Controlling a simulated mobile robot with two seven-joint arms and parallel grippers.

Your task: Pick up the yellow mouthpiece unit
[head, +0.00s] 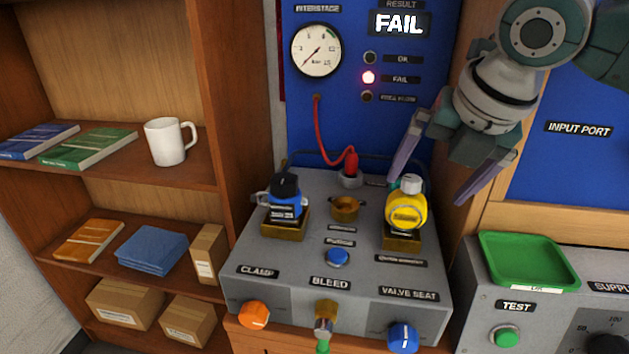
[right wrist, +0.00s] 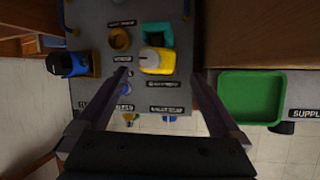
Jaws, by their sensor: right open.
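The yellow mouthpiece unit (head: 406,211) sits upright on a brass block (head: 402,241) at the right of the grey testbench. It has a white-grey cap on top. My left gripper is not in view.
A blue unit (head: 286,203) stands on the left brass block. A brass cup (head: 344,208) and a red hose (head: 322,140) are between and behind. Knobs (head: 403,337) line the front. A green tray (head: 528,261) lies to the right. The panel reads FAIL (head: 399,24).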

